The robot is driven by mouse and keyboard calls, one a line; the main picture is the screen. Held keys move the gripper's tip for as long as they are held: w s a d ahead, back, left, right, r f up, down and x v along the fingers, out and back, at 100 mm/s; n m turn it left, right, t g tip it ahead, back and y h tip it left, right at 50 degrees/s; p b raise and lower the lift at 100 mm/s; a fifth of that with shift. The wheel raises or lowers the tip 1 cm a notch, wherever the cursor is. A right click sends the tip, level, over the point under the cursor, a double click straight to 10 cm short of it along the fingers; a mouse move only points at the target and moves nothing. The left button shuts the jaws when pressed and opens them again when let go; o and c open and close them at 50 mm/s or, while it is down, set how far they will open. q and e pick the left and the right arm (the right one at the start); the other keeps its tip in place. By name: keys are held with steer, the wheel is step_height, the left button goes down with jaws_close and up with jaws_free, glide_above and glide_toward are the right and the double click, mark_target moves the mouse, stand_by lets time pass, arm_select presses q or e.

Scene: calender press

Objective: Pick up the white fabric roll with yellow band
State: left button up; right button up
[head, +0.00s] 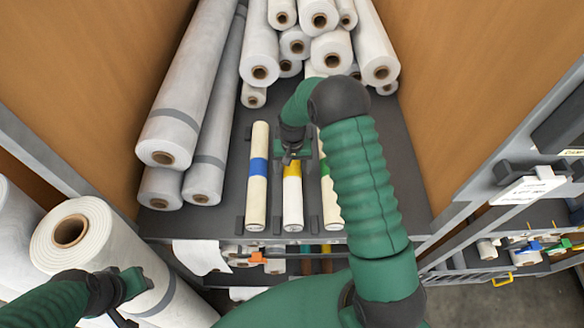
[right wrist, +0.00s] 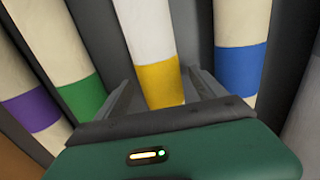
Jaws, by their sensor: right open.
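The white fabric roll with the yellow band (head: 292,205) lies on the dark shelf, between a blue-banded roll (head: 257,170) and a green-banded roll (head: 330,205). My right gripper (head: 291,158) is over its yellow band and hides part of the roll. In the right wrist view the yellow-banded roll (right wrist: 150,35) runs between the two open fingers of the gripper (right wrist: 164,82), one on each side of the band. I cannot tell whether they touch it. My left gripper (head: 130,288) is at the lower left, away from the roll; its jaws are unclear.
In the right wrist view a purple-banded roll (right wrist: 30,107) lies beyond the green one. Large grey-white rolls (head: 185,90) lean at the left, and several more (head: 320,20) are stacked behind. Wooden side panels (head: 470,60) bound the shelf (head: 395,185).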

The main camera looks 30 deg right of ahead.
steer(key=shift+w+f, duration=0.1)
steer(key=shift+f, duration=0.75)
steer(key=shift+r, duration=0.1)
jaws_close()
